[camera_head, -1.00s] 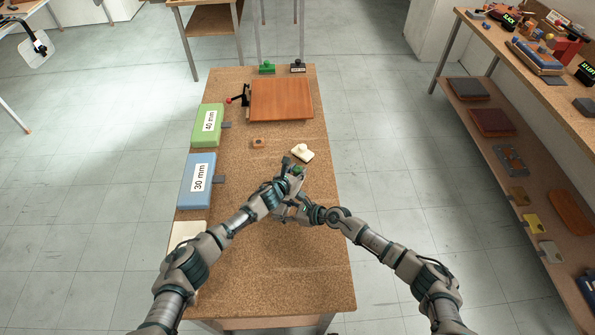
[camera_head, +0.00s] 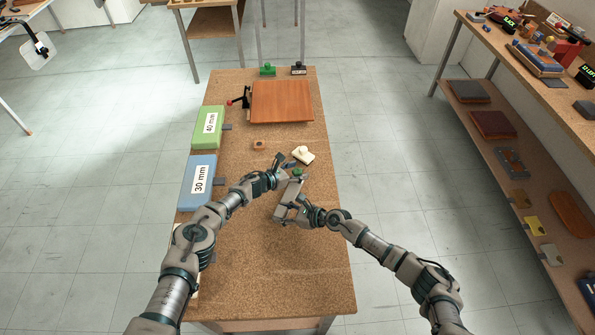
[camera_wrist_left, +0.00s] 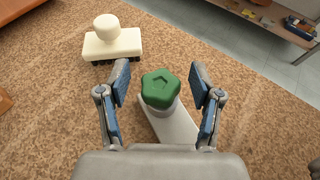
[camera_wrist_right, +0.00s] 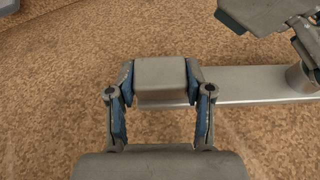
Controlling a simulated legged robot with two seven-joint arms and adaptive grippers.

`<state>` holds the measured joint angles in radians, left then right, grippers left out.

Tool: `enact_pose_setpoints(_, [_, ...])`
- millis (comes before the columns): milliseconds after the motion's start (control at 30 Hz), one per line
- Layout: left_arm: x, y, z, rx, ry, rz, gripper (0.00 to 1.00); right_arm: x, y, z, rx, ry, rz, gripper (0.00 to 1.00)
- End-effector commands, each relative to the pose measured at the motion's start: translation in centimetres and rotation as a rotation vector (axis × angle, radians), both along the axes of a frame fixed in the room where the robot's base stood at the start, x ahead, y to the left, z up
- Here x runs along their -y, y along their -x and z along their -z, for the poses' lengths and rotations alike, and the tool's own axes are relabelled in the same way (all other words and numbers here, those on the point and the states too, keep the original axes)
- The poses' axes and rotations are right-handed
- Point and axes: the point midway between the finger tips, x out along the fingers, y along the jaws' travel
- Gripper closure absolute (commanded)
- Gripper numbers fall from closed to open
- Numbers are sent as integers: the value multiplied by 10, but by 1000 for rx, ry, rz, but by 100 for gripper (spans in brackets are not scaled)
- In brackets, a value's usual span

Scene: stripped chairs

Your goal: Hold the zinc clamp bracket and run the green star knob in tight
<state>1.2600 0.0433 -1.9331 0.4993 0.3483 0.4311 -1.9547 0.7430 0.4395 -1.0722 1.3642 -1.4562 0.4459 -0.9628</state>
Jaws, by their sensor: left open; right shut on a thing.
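The zinc clamp bracket (camera_head: 288,191) is a flat grey bar slanting over the cork bench. The right wrist view shows its grey end block (camera_wrist_right: 162,80) between my right fingers. My right gripper (camera_head: 293,210) is shut on that block, at the bracket's near end. The green star knob (camera_wrist_left: 160,89) sits on a grey post at the bar's other end; in the head view the knob (camera_head: 298,172) is partly hidden by my left gripper. My left gripper (camera_head: 283,165) is open. In the left wrist view its blue-padded fingers stand either side of the knob with gaps.
A cream brush-like block (camera_head: 303,155) lies just beyond the knob. A small brown block (camera_head: 259,144), a wooden board (camera_head: 282,101), and green 40 mm (camera_head: 206,128) and blue 30 mm (camera_head: 194,185) blocks occupy the left and far bench.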

Motion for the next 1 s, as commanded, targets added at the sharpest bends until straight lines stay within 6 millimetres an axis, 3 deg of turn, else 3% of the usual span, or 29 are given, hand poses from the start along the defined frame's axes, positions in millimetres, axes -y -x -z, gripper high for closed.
enact_pose_setpoints(33, [0, 0, 1, 0, 0, 0, 25, 0, 0, 1, -3, 0, 2, 100])
enact_pose_setpoints(67, [0, 0, 1, 0, 0, 0, 18, 1, 0, 1, -3, 0, 2, 100])
enact_pose_setpoints(367, [0, 0, 1, -2, 0, 1, 18, 1, -1, 1, -2, 0, 3, 100])
enact_pose_setpoints(733, [0, 1, -31, -1, 1, 1, 18, 1, -1, 0, -2, 0, 4, 100])
enact_pose_setpoints(1000, [0, 2, -35, -1, 0, 0, 18, 1, -1, 0, -2, 0, 4, 100])
